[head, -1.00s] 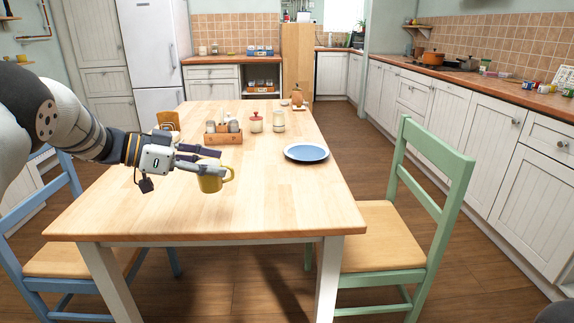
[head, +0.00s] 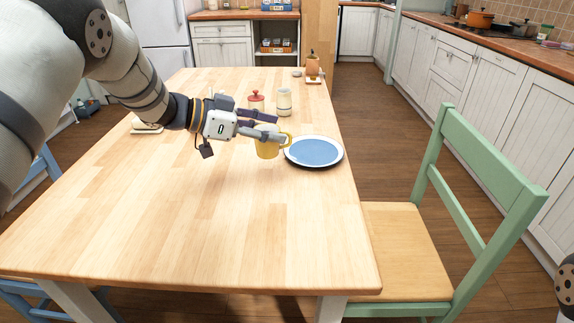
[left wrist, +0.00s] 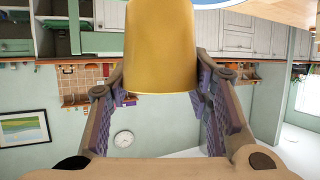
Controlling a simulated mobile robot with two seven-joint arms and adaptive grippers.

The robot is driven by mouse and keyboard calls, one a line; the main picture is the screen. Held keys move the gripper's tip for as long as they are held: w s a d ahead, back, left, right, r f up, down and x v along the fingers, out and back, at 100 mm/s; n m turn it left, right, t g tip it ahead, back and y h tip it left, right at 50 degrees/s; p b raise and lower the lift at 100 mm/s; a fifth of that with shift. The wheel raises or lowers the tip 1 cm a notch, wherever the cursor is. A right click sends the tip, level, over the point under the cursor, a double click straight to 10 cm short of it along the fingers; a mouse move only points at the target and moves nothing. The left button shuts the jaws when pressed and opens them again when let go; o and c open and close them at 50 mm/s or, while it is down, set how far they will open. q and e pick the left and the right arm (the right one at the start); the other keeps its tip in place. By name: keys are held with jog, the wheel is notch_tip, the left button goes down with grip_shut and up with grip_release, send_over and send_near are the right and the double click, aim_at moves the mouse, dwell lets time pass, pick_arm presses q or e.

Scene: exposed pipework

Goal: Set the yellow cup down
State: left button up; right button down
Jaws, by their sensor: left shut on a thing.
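The yellow cup (head: 267,147) is held upright between the fingers of my left gripper (head: 268,135), over the wooden table (head: 200,225). Its handle points right, towards the blue plate with a white rim (head: 314,151). In the left wrist view the cup (left wrist: 160,45) fills the middle, with a finger pad on each side. The view appears upside down there. I cannot tell whether the cup's base touches the table. My right gripper is not visible; only a bit of my right arm shows at the lower right edge of the head view.
A red-lidded jar (head: 256,101) and a pale jar (head: 284,101) stand behind the gripper. The near tabletop is bare. A green chair (head: 440,220) stands at the right side.

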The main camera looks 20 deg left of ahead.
pick_arm(q)
jog(key=d+f, duration=0.1)
jog(key=f, duration=0.2)
jog(key=s+d+f, duration=0.1)
jog(key=d+f, duration=0.1)
jog(key=f, duration=0.1)
jog(key=d+f, duration=0.1)
jog(key=f, duration=0.2)
jog(key=shift+s+d+f, duration=0.4)
jog(key=shift+r, duration=0.15)
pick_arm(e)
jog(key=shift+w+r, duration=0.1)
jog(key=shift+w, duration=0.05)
pick_arm(q)
jog(key=o, duration=0.8)
jog(key=shift+f, duration=0.2)
jog(key=o, duration=0.4)
